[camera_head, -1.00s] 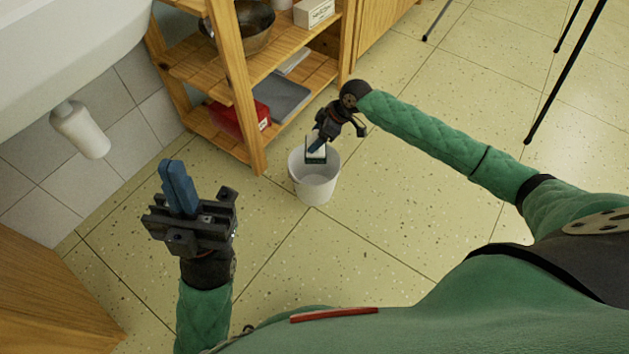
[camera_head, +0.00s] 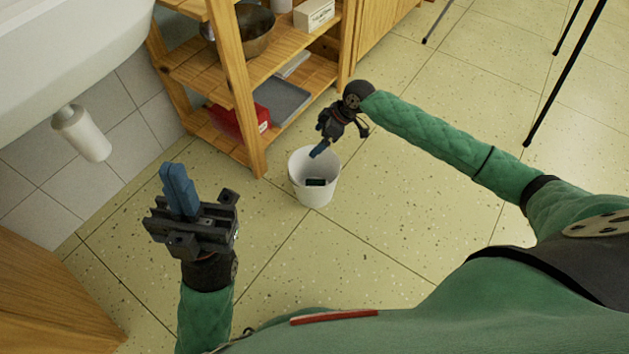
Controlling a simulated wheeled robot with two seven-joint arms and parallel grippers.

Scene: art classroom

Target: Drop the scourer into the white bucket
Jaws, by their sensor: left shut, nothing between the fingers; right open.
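The white bucket (camera_head: 316,194) stands upright on the floor in the middle of the head view, in front of the shelf. The scourer (camera_head: 316,182) shows as a small dark piece inside the bucket. My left gripper (camera_head: 178,190) is shut and empty, pointing up at the left, well away from the bucket.
A wooden shelf (camera_head: 243,95) stands behind the bucket, holding a metal bowl (camera_head: 254,30), a red box (camera_head: 246,119) and a white box (camera_head: 314,14). A white sink (camera_head: 60,50) is at upper left. Black stand legs (camera_head: 562,75) are at upper right. Floor right of the bucket is clear.

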